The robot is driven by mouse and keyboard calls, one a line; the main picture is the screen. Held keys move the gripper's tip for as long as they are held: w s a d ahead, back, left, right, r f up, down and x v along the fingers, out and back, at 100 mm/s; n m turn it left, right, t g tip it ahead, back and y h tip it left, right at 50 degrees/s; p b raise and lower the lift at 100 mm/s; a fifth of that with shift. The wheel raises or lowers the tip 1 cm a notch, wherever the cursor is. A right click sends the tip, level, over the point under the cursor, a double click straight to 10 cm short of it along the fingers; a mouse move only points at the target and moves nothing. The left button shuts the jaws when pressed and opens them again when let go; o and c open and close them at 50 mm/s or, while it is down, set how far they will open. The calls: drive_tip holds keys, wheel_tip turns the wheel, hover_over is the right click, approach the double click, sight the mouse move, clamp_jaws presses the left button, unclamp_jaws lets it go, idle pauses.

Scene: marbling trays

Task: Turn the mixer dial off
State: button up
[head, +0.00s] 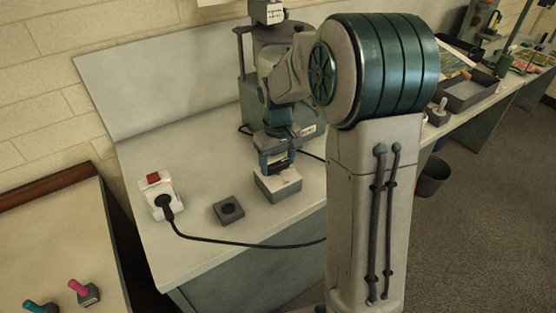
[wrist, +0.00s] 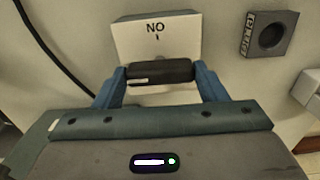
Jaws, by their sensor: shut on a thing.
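The mixer dial is a dark bar-shaped knob (wrist: 158,71) on a pale square control box (head: 278,188). The box also shows in the wrist view (wrist: 140,38), with "ON" lettering and a short mark, upside down, beyond the knob. My gripper (head: 275,163) is over the box, pointing down. In the wrist view its two blue fingers stand at either end of the knob, and it is shut on the knob. The knob lies across the picture between the fingers, and the short mark is beside its middle. In the head view my gripper mostly hides the knob.
A dark square block with a round hole (head: 228,209) sits left of the box. A white socket with a red switch (head: 152,178) holds a black plug, whose cord (head: 250,244) runs along the bench front. Bare bench (head: 190,150) lies behind these.

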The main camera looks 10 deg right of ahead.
sight(277, 162)
drive_tip(key=o, duration=1)
wheel_tip(277, 162, up, 14)
drive_tip(key=shift+b, duration=0.3)
drive_tip(key=s+f+m+t, duration=0.1)
drive_tip(key=s+f, duration=0.1)
drive_tip(key=s, duration=0.5)
drive_tip(key=s+f+m+t, duration=0.1)
drive_tip(key=s, duration=0.6)
drive_tip(key=s+f+m+t, duration=0.1)
drive_tip(key=s+f, duration=0.1)
drive_tip(key=s, duration=0.5)
drive_tip(key=shift+s+f, duration=0.2)
drive_tip(key=shift+f, duration=0.1)
